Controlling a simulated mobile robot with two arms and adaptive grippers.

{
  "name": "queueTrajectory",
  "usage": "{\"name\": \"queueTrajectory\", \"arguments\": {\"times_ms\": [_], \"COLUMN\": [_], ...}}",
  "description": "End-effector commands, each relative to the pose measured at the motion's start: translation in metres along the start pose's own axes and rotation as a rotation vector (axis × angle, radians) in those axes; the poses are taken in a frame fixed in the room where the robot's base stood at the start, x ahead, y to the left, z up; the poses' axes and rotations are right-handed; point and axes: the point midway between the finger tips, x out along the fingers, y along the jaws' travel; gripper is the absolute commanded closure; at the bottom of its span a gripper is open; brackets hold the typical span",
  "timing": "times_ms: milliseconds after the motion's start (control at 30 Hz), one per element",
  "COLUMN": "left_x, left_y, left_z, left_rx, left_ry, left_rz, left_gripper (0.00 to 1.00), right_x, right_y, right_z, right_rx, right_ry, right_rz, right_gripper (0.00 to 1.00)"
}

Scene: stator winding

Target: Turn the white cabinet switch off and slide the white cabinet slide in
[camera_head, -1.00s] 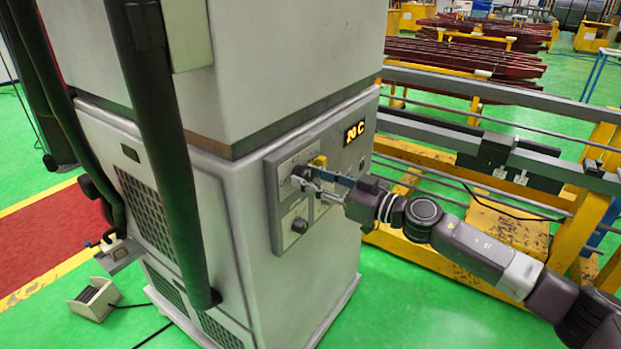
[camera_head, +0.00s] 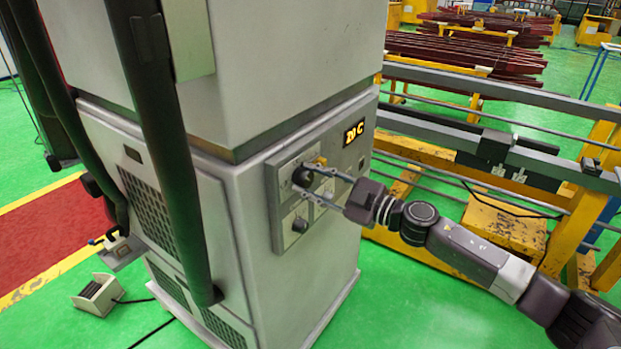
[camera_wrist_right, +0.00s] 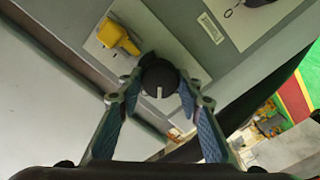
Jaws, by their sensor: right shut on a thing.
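The white cabinet (camera_head: 225,215) stands in the middle of the head view. Its grey control panel (camera_head: 277,228) carries a black round switch knob (camera_head: 303,176), a second dark knob (camera_head: 299,224) below and a yellow switch (camera_head: 319,161). My right gripper (camera_head: 309,182) reaches in from the right, with its fingers on either side of the upper knob. In the right wrist view, the fingers (camera_wrist_right: 160,90) straddle this knob (camera_wrist_right: 160,76), whose white mark shows, and are shut on it. I cannot pick out the cabinet slide with certainty. My left gripper is not in view.
Thick dark hoses (camera_head: 172,150) run down the cabinet's left side. A small pedal-like box (camera_head: 98,295) lies on the green floor at left. A yellow and grey rack (camera_head: 505,215) stands close behind my right arm. Front floor is clear.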

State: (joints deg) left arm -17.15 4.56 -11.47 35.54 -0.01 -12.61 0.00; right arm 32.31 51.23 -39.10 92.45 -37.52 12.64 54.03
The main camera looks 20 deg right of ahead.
Motion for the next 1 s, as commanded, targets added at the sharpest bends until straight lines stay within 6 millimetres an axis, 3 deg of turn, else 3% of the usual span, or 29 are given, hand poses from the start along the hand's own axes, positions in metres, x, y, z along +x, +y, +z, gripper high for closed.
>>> {"name": "queueTrajectory", "arguments": {"times_ms": [600,1000], "left_x": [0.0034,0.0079], "left_y": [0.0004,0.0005], "left_z": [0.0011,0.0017], "left_rx": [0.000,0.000], "left_ry": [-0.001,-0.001], "left_rz": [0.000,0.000], "left_gripper": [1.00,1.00], "right_x": [-0.0001,0.0000], "right_y": [-0.0017,-0.0021], "right_z": [0.0005,0.0006], "right_rx": [-0.572,-0.802], "right_ry": [0.001,0.002], "right_rz": [0.000,-0.001], "right_gripper": [0.91,0.91]}}
